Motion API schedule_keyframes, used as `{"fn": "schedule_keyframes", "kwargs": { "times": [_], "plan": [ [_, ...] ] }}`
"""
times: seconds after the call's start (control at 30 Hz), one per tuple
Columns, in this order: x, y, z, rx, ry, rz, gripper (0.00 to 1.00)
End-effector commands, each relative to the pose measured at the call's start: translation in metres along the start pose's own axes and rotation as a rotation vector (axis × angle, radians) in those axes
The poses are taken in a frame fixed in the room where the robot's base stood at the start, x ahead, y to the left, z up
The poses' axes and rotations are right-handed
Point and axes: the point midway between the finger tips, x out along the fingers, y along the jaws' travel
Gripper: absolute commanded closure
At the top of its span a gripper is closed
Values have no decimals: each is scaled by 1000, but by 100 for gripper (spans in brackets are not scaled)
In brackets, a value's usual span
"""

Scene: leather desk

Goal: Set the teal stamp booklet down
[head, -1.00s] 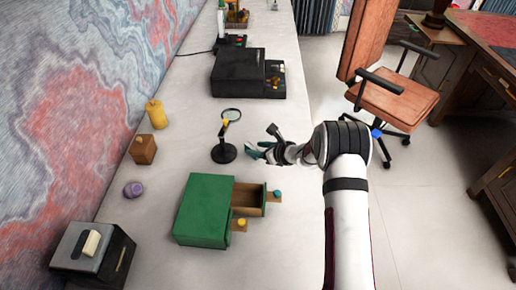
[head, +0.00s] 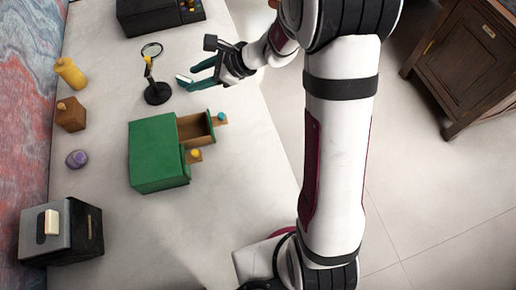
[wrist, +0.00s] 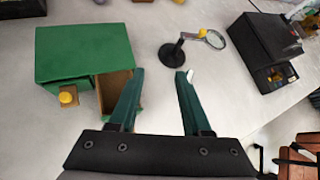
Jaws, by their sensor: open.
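My gripper (head: 190,79) is at the right of the magnifier stand, above the desk, behind the green drawer cabinet. In the wrist view its two dark teal fingers (wrist: 160,72) stand well apart, with nothing visible between them. A small white piece shows at the tip of the right finger; I cannot tell what it is. I cannot make out a teal stamp booklet in either view. The green cabinet (head: 156,155) has a brown drawer (head: 196,127) with a teal knob pulled out. The drawer looks empty in the head view.
A magnifier on a black stand (head: 156,92) is close to my fingers. A second drawer has a yellow knob (head: 195,154). A yellow bottle (head: 70,74), wooden block (head: 70,114), purple stone (head: 76,158) and black box (head: 62,232) line the left. Bare desk lies right of the cabinet.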

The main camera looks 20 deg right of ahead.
Motion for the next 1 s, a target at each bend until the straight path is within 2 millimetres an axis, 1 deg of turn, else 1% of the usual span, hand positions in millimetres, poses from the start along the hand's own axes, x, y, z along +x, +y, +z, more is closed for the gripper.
{"fn": "schedule_keyframes", "kwargs": {
  "times": [0.03, 0.07, 0.1, 0.13, 0.17, 0.2, 0.27, 0.3, 0.4, 0.5, 1.0],
  "plan": [
    [-23, 34, 30, -179, 8, 85, 52],
    [-39, 61, 42, -301, 22, 154, 52],
    [-62, 98, 52, -461, 49, 247, 52],
    [-79, 125, 53, -577, 76, 317, 52],
    [-97, 149, 51, -689, 108, 384, 52],
    [-120, 178, 42, -826, 157, 469, 52],
    [-151, 212, 24, -994, 238, 581, 52],
    [-169, 227, 11, -1081, 291, 641, 52],
    [-199, 247, -14, -1215, 392, 743, 52],
    [-210, 252, -24, -1260, 434, 781, 52],
    [-211, 251, -24, -1261, 438, 782, 52]
  ]
}}
